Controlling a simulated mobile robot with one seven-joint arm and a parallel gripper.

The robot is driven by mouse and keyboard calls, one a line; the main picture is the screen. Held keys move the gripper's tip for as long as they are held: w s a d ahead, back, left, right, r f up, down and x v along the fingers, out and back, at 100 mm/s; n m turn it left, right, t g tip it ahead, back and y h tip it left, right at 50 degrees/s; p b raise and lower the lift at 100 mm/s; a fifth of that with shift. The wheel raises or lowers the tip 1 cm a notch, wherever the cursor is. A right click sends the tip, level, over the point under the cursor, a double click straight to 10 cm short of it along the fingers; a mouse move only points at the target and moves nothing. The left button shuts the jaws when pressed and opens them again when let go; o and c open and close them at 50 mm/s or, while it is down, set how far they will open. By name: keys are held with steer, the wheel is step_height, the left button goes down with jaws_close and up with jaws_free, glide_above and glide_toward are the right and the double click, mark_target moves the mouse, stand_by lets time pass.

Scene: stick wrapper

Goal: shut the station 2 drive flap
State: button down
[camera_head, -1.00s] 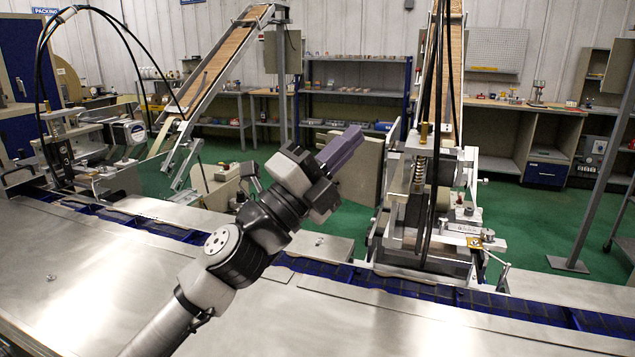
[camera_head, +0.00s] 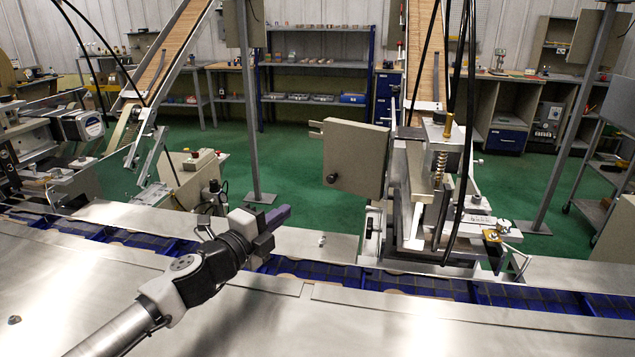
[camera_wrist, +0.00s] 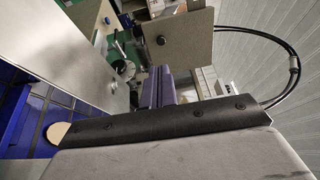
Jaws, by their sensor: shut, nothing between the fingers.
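A beige flap (camera_head: 353,157) with a dark round knob stands swung out at the left side of the right-hand wrapping station (camera_head: 430,190). A clear angle shows between it and the machine, so it is open. I read no number on this station. My gripper (camera_head: 284,213) is shut and empty, with purple fingers. It is low over the conveyor's back edge, left of the flap and below it in the picture, apart from it. In the wrist view, the fingers (camera_wrist: 158,88) point toward a beige panel with a dark knob (camera_wrist: 180,40), seemingly the same flap.
A steel table (camera_head: 250,320) and a blue conveyor channel (camera_head: 420,284) run across the front. Another station (camera_head: 30,150), marked with what looks like a 3, stands at left. A grey post (camera_head: 250,110) and a beige box with buttons (camera_head: 190,178) stand behind my arm. Black cables hang before the right station.

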mark_target(328, 180)
steer(key=p+x, duration=0.4)
steer(key=x, duration=0.8)
steer(key=shift+w+d+r+p, duration=0.2)
steer(key=shift+d+p, duration=0.2)
steer(key=shift+w+d+f, duration=0.1)
steer(key=shift+w+d, duration=0.15)
steer(key=shift+w, duration=0.15)
steer(key=shift+w, duration=0.1)
